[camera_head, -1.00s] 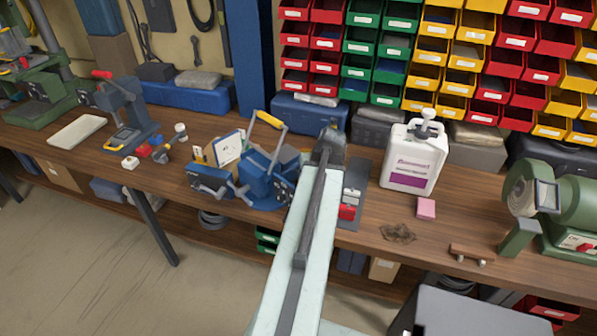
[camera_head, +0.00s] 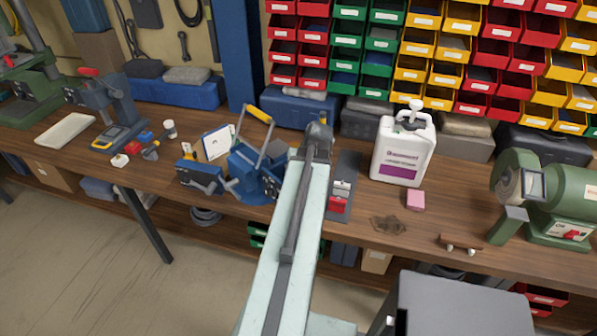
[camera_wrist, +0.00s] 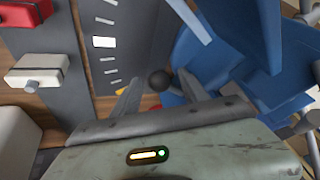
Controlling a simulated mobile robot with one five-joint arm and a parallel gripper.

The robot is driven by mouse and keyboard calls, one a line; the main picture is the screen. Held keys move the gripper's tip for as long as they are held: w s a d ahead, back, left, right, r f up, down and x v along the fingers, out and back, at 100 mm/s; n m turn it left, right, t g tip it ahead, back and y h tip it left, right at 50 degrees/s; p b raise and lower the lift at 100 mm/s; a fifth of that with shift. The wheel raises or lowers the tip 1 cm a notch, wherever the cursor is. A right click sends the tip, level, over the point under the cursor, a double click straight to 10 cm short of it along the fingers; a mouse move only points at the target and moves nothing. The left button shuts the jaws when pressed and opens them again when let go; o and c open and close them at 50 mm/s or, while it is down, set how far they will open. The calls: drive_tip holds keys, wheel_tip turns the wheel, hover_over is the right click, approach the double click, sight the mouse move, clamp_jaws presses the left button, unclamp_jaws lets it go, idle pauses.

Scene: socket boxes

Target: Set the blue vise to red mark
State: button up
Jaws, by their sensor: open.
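The blue vise (camera_head: 247,172) stands on the wooden bench, left of my arm's end. In the wrist view its blue body (camera_wrist: 215,60) fills the upper right. My gripper (camera_wrist: 160,92) is open, its two fingers apart, with a dark round knob (camera_wrist: 159,79) showing between or just beyond the fingertips. I cannot tell whether they touch it. A dark plate with white tick marks (camera_wrist: 110,22) lies beside the vise. A red block (camera_wrist: 25,12) and a white block (camera_wrist: 40,70) are at its left in the wrist view. In the head view my arm hides the gripper.
A white jug (camera_head: 402,152) and a pink block (camera_head: 415,200) stand right of the plate (camera_head: 346,165). A green grinder (camera_head: 560,205) is at the far right. Small parts and a white tray (camera_head: 65,131) lie left of the vise. Colored bins line the back wall.

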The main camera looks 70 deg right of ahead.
drive_tip(key=p+v, duration=0.6)
drive_tip(key=v, duration=0.1)
drive_tip(key=shift+s+r+p, duration=0.2)
drive_tip(key=shift+r+p, duration=0.15)
drive_tip(key=shift+p, duration=0.05)
drive_tip(key=shift+a, duration=0.1)
